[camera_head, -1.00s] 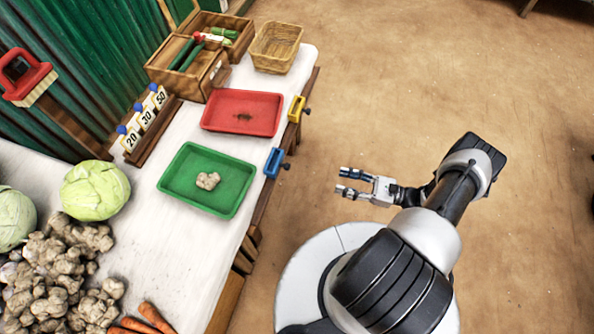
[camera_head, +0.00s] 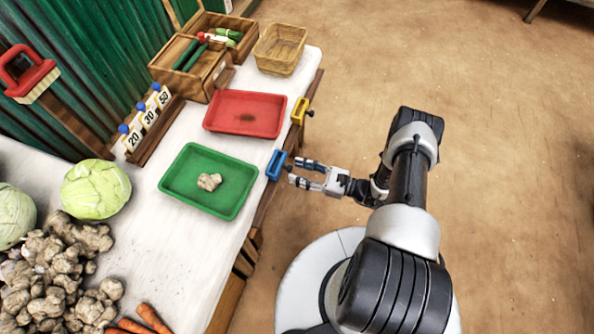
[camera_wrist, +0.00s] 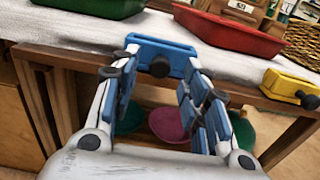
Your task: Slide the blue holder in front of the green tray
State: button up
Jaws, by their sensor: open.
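The blue holder (camera_head: 276,165) sits on the table's front edge, beside the right corner of the green tray (camera_head: 191,201). In the wrist view the blue holder (camera_wrist: 160,56) shows its dark knob between my fingers. My gripper (camera_head: 291,171) is open, with its fingertips close to the holder. In the wrist view my gripper (camera_wrist: 158,92) has one finger on each side of the knob. I cannot tell whether a finger touches it. The green tray holds a piece of ginger (camera_head: 209,181).
A red tray (camera_head: 228,119) lies farther along the table, with a yellow holder (camera_head: 300,111) on the edge near it. A basket (camera_head: 280,48) and wooden crates stand at the back. Ginger, carrots and cabbages fill the near left. The edge in front of the green tray looks clear.

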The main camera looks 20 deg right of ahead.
jog(key=shift+w+a, duration=0.35)
jog(key=shift+a, duration=0.2)
jog(key=shift+c, duration=0.4)
grip_shut()
jog(key=shift+s, duration=0.1)
